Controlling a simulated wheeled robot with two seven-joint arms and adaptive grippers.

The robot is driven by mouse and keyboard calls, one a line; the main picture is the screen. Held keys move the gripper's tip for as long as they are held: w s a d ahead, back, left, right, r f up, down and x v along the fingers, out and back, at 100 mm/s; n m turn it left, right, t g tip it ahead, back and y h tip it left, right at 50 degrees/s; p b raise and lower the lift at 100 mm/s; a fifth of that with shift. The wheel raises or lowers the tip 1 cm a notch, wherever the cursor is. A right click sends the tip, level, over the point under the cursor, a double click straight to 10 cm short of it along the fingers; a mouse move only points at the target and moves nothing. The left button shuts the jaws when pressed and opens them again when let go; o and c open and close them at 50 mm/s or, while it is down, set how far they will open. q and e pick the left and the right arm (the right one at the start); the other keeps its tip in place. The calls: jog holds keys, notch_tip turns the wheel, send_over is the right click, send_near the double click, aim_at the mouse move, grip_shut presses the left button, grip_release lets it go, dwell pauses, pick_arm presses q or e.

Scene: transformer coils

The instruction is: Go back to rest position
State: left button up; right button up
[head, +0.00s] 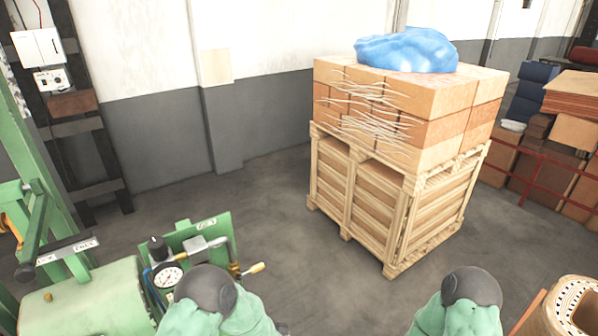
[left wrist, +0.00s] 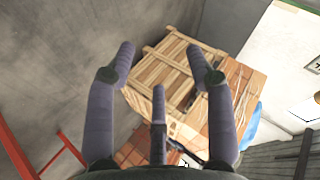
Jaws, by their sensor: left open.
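My left gripper (left wrist: 160,68) shows in the left wrist view with its dark purple-grey fingers spread wide. It is open, and nothing is between the fingers. Behind the fingers, the wooden crate (left wrist: 165,75) and its brown boxes appear tilted and apart from the gripper. In the head view only parts of my two green arms with dark caps show at the bottom edge; neither gripper is visible there. My right gripper is in neither view.
In the head view, boxes (head: 405,100) with a blue bag (head: 405,50) on top stand on the wooden crate (head: 335,190). A green machine with a gauge (head: 168,277) is at lower left. A coil (head: 574,300) is at lower right. Floor between is clear.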

pick_arm(q)
jog(key=s+a+f+n+g+h+b, duration=0.1)
jog(key=s+f+n+g+h+b, duration=0.15)
jog(key=s+f, duration=0.45)
jog(key=s+a+f+n+g+h+b, duration=0.1)
jog(key=s+f+n+g+h+b, duration=0.2)
jog(key=f, duration=0.6)
jog(key=s+f+n+g+h+b, duration=0.1)
jog(key=s+f+n+g+b, duration=0.3)
jog(key=s, duration=1)
jog(key=shift+s+d+f+b, duration=0.2)
jog(key=shift+f+b, duration=0.2)
jog(key=shift+f, duration=0.25)
jog(key=shift+g+h, duration=0.25)
